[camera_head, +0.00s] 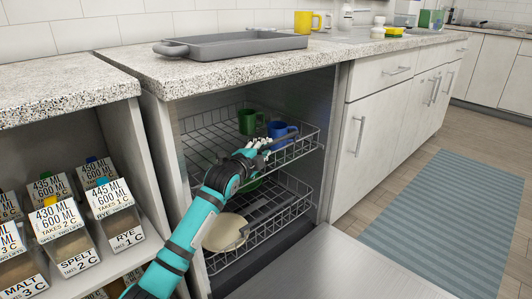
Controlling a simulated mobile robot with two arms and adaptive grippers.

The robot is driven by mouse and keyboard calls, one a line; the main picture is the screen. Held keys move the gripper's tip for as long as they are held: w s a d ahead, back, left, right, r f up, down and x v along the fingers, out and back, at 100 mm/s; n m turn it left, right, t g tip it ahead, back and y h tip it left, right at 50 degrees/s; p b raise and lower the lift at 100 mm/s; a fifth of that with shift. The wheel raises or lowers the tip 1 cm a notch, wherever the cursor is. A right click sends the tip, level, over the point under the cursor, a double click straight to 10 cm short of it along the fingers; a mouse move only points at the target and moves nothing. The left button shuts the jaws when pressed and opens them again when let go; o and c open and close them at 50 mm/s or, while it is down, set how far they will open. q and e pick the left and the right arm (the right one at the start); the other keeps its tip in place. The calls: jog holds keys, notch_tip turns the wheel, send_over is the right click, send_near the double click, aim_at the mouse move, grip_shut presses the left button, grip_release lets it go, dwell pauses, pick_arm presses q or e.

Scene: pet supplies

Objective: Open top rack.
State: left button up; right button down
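The top rack (305,146) is a grey wire rack inside the open dishwasher under the counter. It holds a green mug (250,121) and a blue mug (281,131). My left gripper (264,145) is at the rack's front left part, just in front of the blue mug. Its fingers overlap the rack's wires, and I cannot tell whether they touch or grip them. The bottom rack (262,231) below carries a cream plate (225,232) and a green dish, partly hidden by my teal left arm. My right gripper is not in view.
The dishwasher door (335,265) lies open at the lower right. Labelled bins (116,212) fill the shelf on the left. A grey tray (235,44) lies on the counter above, with a yellow mug (307,22) behind it. Closed drawers and cabinets (365,130) stand to the right.

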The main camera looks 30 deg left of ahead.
pick_arm(q)
jog(key=shift+w+f, duration=0.1)
jog(key=shift+w, duration=0.9)
grip_shut()
